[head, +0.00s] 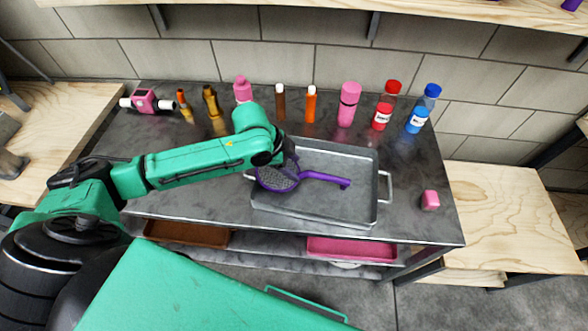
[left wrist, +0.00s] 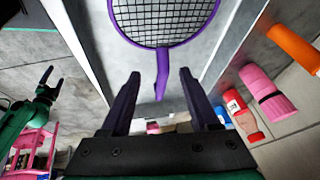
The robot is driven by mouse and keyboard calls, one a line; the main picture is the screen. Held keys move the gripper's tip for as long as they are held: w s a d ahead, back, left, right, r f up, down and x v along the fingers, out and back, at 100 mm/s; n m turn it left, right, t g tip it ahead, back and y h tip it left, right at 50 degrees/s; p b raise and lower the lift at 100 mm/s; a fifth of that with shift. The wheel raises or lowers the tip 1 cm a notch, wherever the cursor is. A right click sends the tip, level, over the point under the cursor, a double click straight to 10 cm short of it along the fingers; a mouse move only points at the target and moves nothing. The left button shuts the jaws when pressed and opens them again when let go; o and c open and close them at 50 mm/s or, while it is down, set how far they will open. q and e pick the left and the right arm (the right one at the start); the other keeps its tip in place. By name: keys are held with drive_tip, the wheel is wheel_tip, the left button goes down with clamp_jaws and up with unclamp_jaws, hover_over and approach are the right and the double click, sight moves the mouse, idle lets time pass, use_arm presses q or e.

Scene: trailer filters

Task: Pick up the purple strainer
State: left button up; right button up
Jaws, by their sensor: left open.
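The purple strainer (head: 279,178) lies in the grey metal tray (head: 345,207), its mesh bowl at the left and its handle pointing right. My left gripper (head: 290,168) is over the bowl side in the head view and partly covers it. In the left wrist view, the strainer (left wrist: 164,22) is ahead of my open left gripper (left wrist: 158,85), and its handle shows between the two fingers. The fingers hold nothing; whether they touch the handle is hard to tell. My right gripper (left wrist: 50,80) shows small at the left of the left wrist view, with its fingers apart and empty.
Several bottles stand along the back of the table (head: 195,180), including a pink one (head: 347,105), a red one (head: 385,106) and a blue one (head: 422,108). A pink block (head: 430,200) lies right of the tray. The tray has raised walls and side handles.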

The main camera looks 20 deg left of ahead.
sight(301, 173)
use_arm(q)
drive_tip(key=x, duration=0.3)
drive_tip(key=shift+w, duration=0.2)
drive_tip(key=x, duration=0.1)
drive_tip(key=p+x, duration=0.1)
drive_tip(key=x, duration=0.3)
drive_tip(key=shift+a+f+p, duration=0.25)
drive_tip(key=shift+f+p, duration=0.05)
drive_tip(key=shift+w, duration=0.1)
clamp_jaws()
use_arm(e)
drive_tip(key=shift+w+a+r, duration=0.1)
drive_tip(key=shift+w+r, duration=0.1)
drive_tip(key=shift+r, duration=0.25)
drive_tip(key=shift+w+a+r, duration=0.1)
drive_tip(key=shift+w+r, duration=0.05)
drive_tip(key=shift+r, duration=0.25)
